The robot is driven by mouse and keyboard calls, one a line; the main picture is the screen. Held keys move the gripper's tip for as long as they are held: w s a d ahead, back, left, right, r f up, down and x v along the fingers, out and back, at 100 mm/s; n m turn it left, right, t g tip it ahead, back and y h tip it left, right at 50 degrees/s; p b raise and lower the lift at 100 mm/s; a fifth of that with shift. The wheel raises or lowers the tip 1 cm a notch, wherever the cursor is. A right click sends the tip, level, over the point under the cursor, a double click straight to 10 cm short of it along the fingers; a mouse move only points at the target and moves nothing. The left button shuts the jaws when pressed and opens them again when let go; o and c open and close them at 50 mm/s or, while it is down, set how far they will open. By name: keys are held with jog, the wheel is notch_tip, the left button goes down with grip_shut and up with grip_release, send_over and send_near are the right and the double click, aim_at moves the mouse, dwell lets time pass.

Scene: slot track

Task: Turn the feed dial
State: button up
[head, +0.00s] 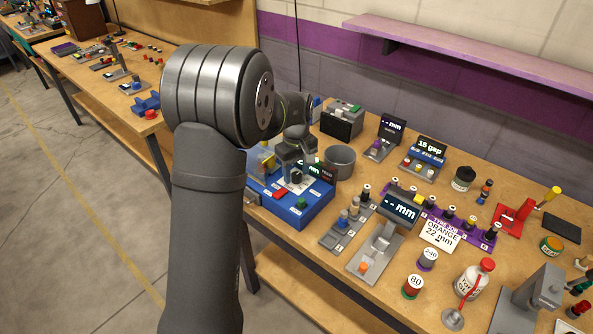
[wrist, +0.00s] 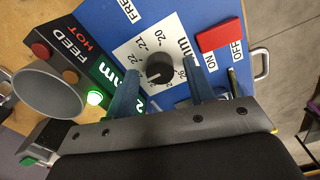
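The feed dial (wrist: 160,67) is a black round knob on a white plate with numbers around it and an "mm" mark. The plate sits on a blue machine base (wrist: 200,18), which also shows in the head view (head: 309,213). My gripper (wrist: 161,72) is open, with one blue finger on each side of the dial in the wrist view. Whether the fingers touch it or stay above it I cannot tell. In the head view my gripper (head: 295,160) is over the blue base. A card (head: 440,235) reads "ORANGE 22 mm".
A red switch (wrist: 223,36) marked ON and OFF lies beside the dial. A green display (wrist: 108,75) is partly hidden by a finger. A grey cup (head: 340,162) stands close behind the base. Small racks (head: 347,222) crowd the bench to the right.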

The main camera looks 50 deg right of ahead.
aim_at(297, 174)
notch_tip(297, 174, up, 17)
jog(key=shift+r, duration=0.2)
dwell(0.6)
jog(key=shift+f, duration=0.1)
dwell(0.4)
notch_tip(297, 174, down, 17)
jog(key=shift+f, duration=0.15)
dwell(0.4)
